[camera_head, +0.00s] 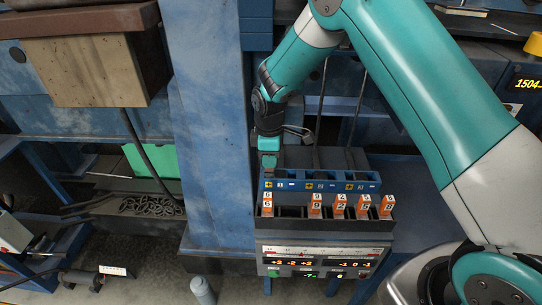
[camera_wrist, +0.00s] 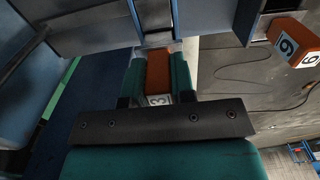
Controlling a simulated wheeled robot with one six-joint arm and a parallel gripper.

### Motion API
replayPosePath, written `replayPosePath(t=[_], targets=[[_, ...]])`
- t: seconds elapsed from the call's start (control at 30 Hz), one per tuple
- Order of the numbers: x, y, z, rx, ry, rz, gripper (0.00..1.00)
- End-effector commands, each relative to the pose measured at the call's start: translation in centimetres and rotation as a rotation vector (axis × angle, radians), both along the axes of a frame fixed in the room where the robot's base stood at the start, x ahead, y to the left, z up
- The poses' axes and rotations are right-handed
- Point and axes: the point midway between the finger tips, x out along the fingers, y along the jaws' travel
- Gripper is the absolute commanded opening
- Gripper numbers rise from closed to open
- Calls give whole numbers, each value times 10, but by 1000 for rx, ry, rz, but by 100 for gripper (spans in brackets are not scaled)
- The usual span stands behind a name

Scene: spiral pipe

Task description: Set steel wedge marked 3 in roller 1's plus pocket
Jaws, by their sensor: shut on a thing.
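My gripper (camera_wrist: 158,80) is shut on an orange wedge (camera_wrist: 158,68) with a white label reading 3. Its teal fingers press both sides of the wedge. In the head view my gripper (camera_head: 268,160) points down over the left end of the blue pocket block (camera_head: 318,187), at the plus mark of the first of three sections. The wedge is hidden there by the gripper. In the wrist view the wedge's far end reaches a narrow slot between blue-grey walls (camera_wrist: 100,30). I cannot tell how deep it sits.
An orange-and-white rack row stands in front, with a wedge (camera_head: 267,205) at left, a gap, then several wedges (camera_head: 340,206) to the right. One wedge marked 9 or 6 (camera_wrist: 290,42) shows in the wrist view. A display panel (camera_head: 318,262) is below. A blue column (camera_head: 215,120) stands close left.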

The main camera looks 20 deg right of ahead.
Motion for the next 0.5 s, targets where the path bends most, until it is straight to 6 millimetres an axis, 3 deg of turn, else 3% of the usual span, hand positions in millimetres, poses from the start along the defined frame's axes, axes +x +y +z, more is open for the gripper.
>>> replayPosePath(t=[0.5], targets=[[0, 0, -14, 1, -1, 0, 0]])
